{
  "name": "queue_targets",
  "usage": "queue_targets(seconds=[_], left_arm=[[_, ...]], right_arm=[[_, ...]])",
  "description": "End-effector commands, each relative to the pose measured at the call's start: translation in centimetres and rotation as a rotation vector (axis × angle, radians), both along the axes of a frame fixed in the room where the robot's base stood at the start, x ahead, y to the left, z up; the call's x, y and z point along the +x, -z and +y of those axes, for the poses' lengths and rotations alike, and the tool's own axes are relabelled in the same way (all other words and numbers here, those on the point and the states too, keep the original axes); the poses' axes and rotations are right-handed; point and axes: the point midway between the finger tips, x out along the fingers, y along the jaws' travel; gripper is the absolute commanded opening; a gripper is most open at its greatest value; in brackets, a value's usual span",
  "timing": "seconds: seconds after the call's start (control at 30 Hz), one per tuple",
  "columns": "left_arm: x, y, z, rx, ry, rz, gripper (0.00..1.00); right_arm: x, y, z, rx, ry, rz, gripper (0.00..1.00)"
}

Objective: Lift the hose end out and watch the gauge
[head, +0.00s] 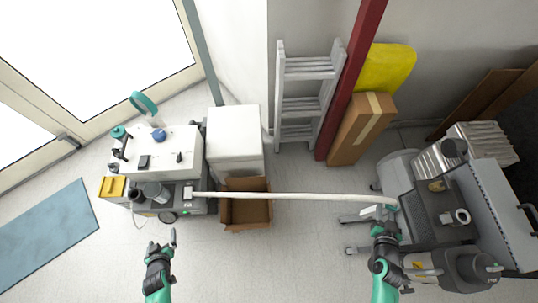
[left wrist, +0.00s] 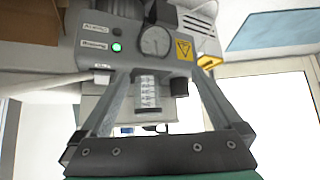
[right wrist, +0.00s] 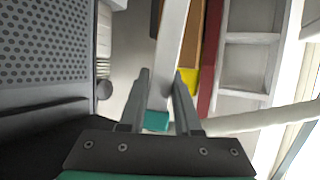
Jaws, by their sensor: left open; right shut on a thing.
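A white hose (head: 300,196) runs from the left compressor (head: 172,193) across to the right machine (head: 440,215). My right gripper (head: 386,228) is at the hose's right end, beside the right machine. In the right wrist view its fingers (right wrist: 160,105) are shut on the hose end, which shows a teal collar (right wrist: 156,121). Whether the end sits in an opening cannot be told. My left gripper (head: 163,243) is open and empty, in front of the left compressor. The round gauge (left wrist: 155,41) shows in the left wrist view beside a lit green lamp (left wrist: 117,47); its reading is too small to tell.
An open cardboard box (head: 246,225) stands under the hose, in front of a white cabinet (head: 235,135). A stepladder (head: 303,90), a red post (head: 350,80) and a tall carton (head: 362,127) are at the back. A blue mat (head: 45,235) lies left. The middle floor is clear.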

Motion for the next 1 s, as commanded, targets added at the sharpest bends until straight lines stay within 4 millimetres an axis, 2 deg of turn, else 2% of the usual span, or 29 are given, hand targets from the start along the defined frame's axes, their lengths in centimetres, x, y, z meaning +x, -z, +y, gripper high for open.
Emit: queue_targets(seconds=[0.03,0.1,0.3,0.4,1.0], left_arm=[[0.7,1.8,0.4,0.001,0.0,-0.003,1.0],[1.6,2.9,0.9,0.0,-0.001,-0.002,1.0],[3.8,5.2,2.1,0.0,-0.001,-0.002,1.0],[4.4,5.7,2.4,0.001,0.0,-0.002,1.0],[4.8,5.6,2.6,0.0,0.0,0.0,1.0]], right_arm=[[0.1,1.7,-0.4,-0.012,0.006,-0.009,0.0],[0.1,3.3,-0.4,-0.013,0.005,-0.01,0.0],[0.1,6.8,-0.4,-0.013,0.006,-0.01,0.0],[0.1,7.7,-0.3,-0.013,0.006,-0.01,0.0],[0.1,7.9,-0.3,-0.012,0.006,-0.009,0.0]])
